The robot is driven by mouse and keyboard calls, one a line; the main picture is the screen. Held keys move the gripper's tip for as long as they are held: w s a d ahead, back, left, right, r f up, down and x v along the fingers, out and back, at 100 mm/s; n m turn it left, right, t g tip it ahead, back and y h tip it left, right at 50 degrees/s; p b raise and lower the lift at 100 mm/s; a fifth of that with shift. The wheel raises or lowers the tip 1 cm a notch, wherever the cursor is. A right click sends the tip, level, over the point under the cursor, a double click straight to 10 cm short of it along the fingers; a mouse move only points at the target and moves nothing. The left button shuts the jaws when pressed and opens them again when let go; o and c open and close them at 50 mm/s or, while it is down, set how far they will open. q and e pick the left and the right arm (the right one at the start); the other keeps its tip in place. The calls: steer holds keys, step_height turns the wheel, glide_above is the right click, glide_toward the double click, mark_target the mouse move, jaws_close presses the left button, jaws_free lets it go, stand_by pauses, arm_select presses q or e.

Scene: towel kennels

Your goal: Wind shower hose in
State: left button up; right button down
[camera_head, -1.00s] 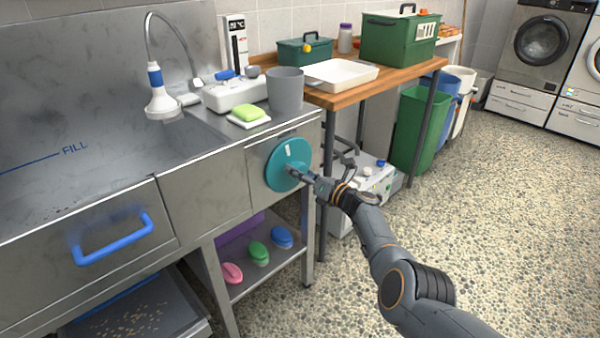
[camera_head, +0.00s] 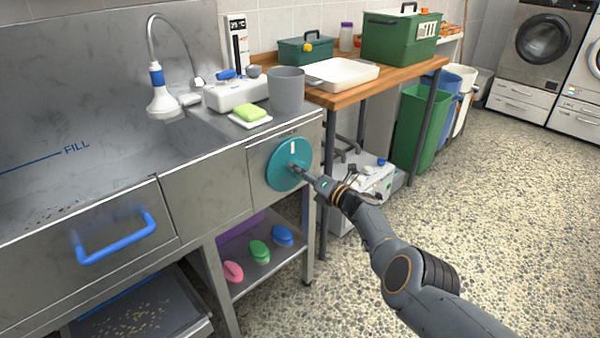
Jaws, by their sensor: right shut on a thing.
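A round teal reel wheel (camera_head: 277,172) with a white mark near its top is mounted on the front of the steel sink unit. My right gripper (camera_head: 294,168) is at the wheel's front face, right of its middle, shut on what looks like its crank knob, which the fingers mostly hide. The shower hose (camera_head: 177,30) is a grey loop rising over the sink. The shower head (camera_head: 160,92), white with a blue band, hangs upright below the hose's left end. My left gripper is not in view.
A grey cup (camera_head: 286,90) and a green sponge (camera_head: 250,112) stand on the ledge above the wheel. A wooden table (camera_head: 345,94) is to the right. A blue handle (camera_head: 115,240) juts from the front at left. Open floor lies at right.

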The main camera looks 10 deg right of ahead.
steer(key=c, duration=0.6)
jaws_free()
steer(key=shift+o, duration=0.2)
steer(key=v, duration=1.2)
